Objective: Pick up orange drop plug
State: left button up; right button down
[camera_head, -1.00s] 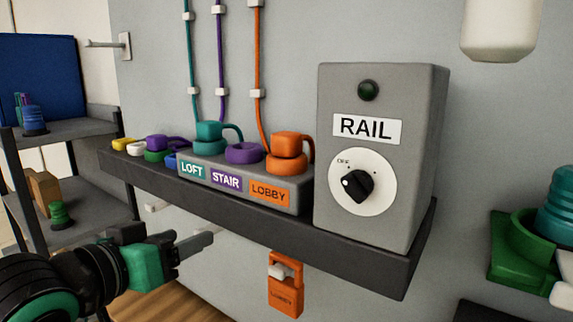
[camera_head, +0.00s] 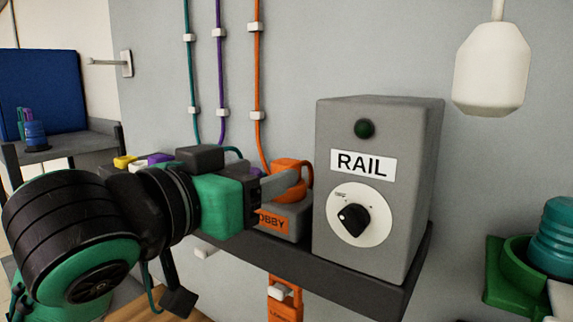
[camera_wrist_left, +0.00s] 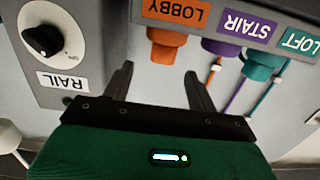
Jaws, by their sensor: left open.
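The orange drop plug (camera_head: 295,170) sits at the orange LOBBY position of the grey labelled block (camera_head: 290,230), with an orange cord above it. In the head view my left gripper (camera_head: 283,182) reaches across the block, partly covering it, with its fingers close to the plug. In the left wrist view the gripper (camera_wrist_left: 160,75) is open. The orange plug (camera_wrist_left: 163,50) shows ahead, in the gap between the fingers, which look empty. The head view does not show clearly whether a finger touches it. My right gripper is not in view.
The grey RAIL box (camera_head: 385,130) stands just right of the plug on the dark shelf (camera_head: 340,280). Purple (camera_wrist_left: 222,48) and teal (camera_wrist_left: 262,62) plugs sit beside the orange one. An orange tag (camera_head: 285,302) hangs below the shelf. A white lamp (camera_head: 490,70) hangs at upper right.

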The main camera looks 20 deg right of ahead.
aim_at(278, 166)
pick_arm(q)
jog(key=shift+x, duration=0.9)
jog(key=shift+w+d+r+p, duration=0.1)
jog(key=shift+w+d+p, duration=0.2)
jog(key=shift+p, duration=0.3)
jog(key=p+x, duration=0.3)
jog(key=shift+w+d, duration=0.15)
jog(key=shift+w, duration=0.1)
jog(key=shift+w+d+f, duration=0.25)
jog(key=shift+d, duration=0.1)
jog(key=c, duration=1.1)
jog(key=shift+r, duration=0.15)
